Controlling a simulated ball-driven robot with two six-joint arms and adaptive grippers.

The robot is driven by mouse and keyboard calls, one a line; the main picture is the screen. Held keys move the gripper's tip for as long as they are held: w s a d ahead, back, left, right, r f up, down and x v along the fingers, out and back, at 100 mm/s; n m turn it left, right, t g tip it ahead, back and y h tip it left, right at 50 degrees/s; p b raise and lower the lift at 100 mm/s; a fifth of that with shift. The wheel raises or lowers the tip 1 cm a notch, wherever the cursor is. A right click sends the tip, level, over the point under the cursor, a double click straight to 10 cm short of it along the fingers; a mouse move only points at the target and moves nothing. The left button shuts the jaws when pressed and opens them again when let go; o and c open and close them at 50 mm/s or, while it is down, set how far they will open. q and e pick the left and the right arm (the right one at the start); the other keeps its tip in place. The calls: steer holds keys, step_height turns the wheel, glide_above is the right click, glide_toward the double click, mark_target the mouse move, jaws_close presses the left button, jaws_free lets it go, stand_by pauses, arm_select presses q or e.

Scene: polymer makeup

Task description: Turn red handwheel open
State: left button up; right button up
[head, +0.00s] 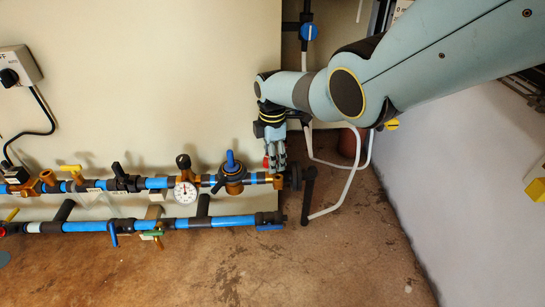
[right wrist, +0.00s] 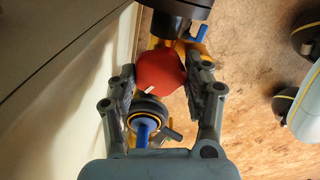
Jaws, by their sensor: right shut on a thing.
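The red handwheel (right wrist: 160,76) sits between the two fingers of my right gripper (right wrist: 164,82) in the right wrist view, with a finger on either side of it. In the head view my right gripper (head: 275,160) reaches down to the right end of the upper pipe. Only a small red bit of the handwheel (head: 266,162) shows there beside the fingers; the rest is hidden. The right gripper is shut on the handwheel. My left gripper is not in view.
The upper pipe carries a blue-handled valve (head: 231,168), a white dial gauge (head: 186,191) and a yellow-handled valve (head: 72,170). A lower blue pipe (head: 222,222) runs below it. White tubing (head: 349,185) hangs to the right. The brown floor (head: 340,265) in front is clear.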

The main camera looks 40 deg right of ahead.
steer(key=o, duration=1.1)
steer(key=shift+o, duration=0.2)
step_height(320, 180, up, 12)
steer(key=shift+a, duration=0.1)
